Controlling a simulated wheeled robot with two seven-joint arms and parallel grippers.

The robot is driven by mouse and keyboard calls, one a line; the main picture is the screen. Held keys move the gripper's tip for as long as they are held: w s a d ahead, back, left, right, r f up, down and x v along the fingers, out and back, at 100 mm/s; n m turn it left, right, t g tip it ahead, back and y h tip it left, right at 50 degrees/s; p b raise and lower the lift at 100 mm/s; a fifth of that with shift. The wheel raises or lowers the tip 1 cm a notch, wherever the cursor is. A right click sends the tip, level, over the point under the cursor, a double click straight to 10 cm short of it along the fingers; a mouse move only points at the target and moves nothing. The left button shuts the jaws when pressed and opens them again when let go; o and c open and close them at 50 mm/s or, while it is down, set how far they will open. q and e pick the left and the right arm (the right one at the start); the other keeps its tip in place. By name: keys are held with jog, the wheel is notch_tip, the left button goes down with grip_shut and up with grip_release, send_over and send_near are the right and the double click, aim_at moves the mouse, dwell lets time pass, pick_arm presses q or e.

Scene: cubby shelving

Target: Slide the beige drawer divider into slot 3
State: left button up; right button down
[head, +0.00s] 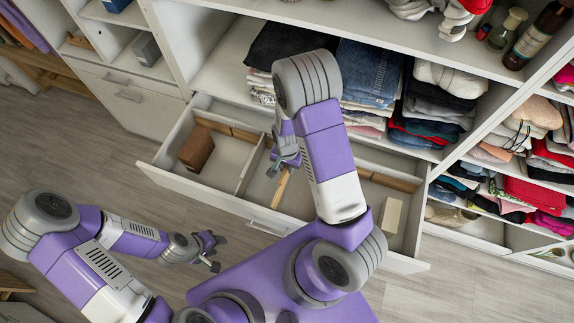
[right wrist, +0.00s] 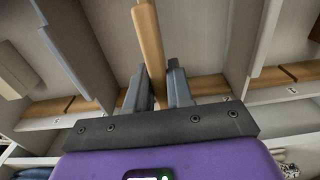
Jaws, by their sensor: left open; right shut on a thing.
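The beige drawer divider (head: 282,187) is in my right gripper (head: 287,158), above the open drawer (head: 234,203) in the head view. It shows nearly edge-on; its lower end is inside the drawer outline, and I cannot tell if it touches. In the right wrist view, the right gripper (right wrist: 160,88) is shut on the divider (right wrist: 149,42), which runs up between the fingers. Wooden slot strips (right wrist: 205,85) carry small numbers; 1 and 2 are readable, slot 3 is not clear. My left gripper (head: 208,250) is open and empty, outside the drawer at its front left.
A brown block (head: 197,149) sits in the drawer's left compartment and a pale block (head: 390,215) at its right end. Grey partitions (right wrist: 240,45) stand either side of the held divider. Shelves with folded clothes (head: 370,72) rise behind the drawer.

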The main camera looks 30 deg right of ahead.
jog(key=shift+f+b, duration=3)
jog(key=shift+f, duration=0.8)
jog(key=c, duration=0.9)
grip_release()
jog(key=shift+r, duration=0.15)
notch_tip(320, 180, up, 7)
jog(key=p, duration=0.3)
jog(key=shift+r, duration=0.2)
